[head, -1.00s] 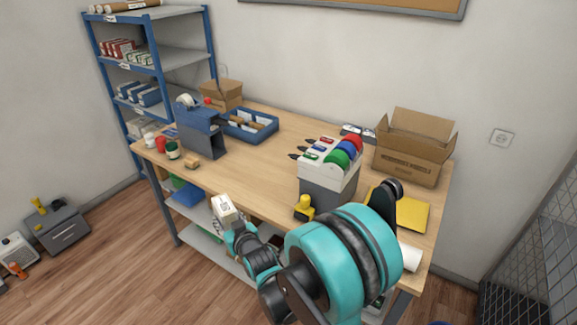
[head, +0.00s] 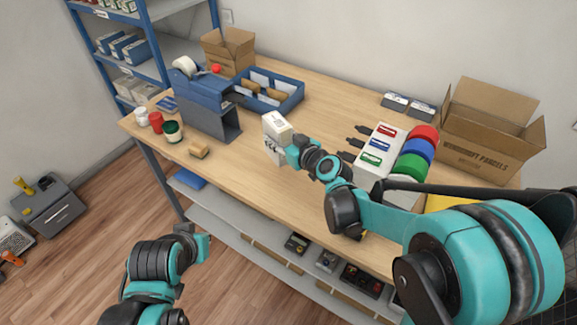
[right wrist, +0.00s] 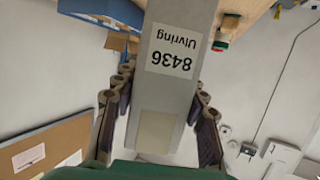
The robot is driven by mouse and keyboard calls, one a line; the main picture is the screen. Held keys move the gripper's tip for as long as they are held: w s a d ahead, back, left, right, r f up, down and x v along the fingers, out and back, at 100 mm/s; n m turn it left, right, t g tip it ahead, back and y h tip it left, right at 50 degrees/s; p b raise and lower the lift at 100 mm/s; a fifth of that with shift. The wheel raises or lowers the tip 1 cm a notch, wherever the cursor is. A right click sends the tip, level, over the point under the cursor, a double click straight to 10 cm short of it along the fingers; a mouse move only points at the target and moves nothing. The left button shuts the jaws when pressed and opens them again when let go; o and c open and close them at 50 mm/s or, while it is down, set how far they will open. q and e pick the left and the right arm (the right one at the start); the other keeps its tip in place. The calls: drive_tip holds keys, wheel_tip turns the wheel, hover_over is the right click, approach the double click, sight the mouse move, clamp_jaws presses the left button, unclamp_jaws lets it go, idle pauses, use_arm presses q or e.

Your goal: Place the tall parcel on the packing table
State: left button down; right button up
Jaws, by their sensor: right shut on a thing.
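The tall parcel (head: 276,126) is a pale box over the left-centre part of the packing table (head: 238,188). My right gripper (head: 291,150) is shut on it from the right side. In the right wrist view the parcel (right wrist: 186,20) stands between both fingers of the gripper (right wrist: 163,98), its label reading "8436 Ulvring" upside down. I cannot tell whether its base touches the wood. My left gripper (head: 197,243) is low in front of the table, away from the parcel; its fingers are too unclear to judge.
A blue tray (head: 297,102) with brown items lies behind the parcel. A grey-blue dispenser (head: 205,105) and small jars (head: 172,131) stand left. A marker-and-tape holder (head: 372,160) is at right, with an open carton (head: 487,150) beyond. Bare wood lies in front.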

sight(277, 159)
drive_tip(key=shift+a+f+y, duration=0.1)
drive_tip(key=shift+a+y, duration=0.15)
drive_tip(key=shift+y, duration=0.05)
drive_tip(key=f+b, duration=0.1)
drive_tip(key=f, duration=0.2)
drive_tip(key=f+b, duration=0.1)
drive_tip(key=shift+a+f+b, duration=0.2)
drive_tip(key=shift+a+b, duration=0.1)
drive_tip(key=shift+b, duration=0.05)
drive_tip(key=shift+d+f, duration=0.1)
drive_tip(key=shift+f, duration=0.55)
drive_tip(key=shift+f+b, duration=0.95)
drive_tip(key=shift+f, duration=0.65)
drive_tip(key=shift+f, duration=0.1)
drive_tip(key=o, duration=1.4)
